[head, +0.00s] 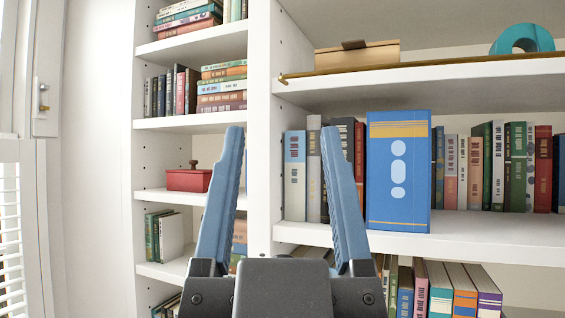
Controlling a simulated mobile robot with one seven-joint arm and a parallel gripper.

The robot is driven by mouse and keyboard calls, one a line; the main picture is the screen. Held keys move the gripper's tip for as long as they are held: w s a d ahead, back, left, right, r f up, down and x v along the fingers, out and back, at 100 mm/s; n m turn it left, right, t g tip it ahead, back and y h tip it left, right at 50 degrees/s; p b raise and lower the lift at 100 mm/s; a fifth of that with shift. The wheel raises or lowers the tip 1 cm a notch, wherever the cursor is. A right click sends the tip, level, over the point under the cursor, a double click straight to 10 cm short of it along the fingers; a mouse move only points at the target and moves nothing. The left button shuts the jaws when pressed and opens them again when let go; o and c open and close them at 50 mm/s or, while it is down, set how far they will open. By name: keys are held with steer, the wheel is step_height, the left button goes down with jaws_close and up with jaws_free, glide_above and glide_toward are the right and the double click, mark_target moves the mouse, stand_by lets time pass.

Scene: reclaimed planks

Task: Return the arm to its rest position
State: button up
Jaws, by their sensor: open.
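My gripper (281,140) shows at the bottom middle of the head view, its two blue fingers pointing up and spread apart. Nothing is between the fingers; the white shelf upright and some books show through the gap. A large blue book (398,185) with a yellow band stands on the middle right shelf, its cover facing me, to the right of the fingers. The gripper looks apart from it. The rest of my arm is out of view.
A white bookcase (261,60) fills the view, with rows of books on several shelves. A tan box (357,57) and a teal ring (522,38) sit on the upper right shelf. A red box (188,180) is on a left shelf. A bare wall (100,150) and window shutter (10,240) are at left.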

step_height(320, 180, up, 13)
steer(key=p, duration=1.2)
steer(key=shift+f+p, duration=0.15)
steer(key=shift+p, duration=0.15)
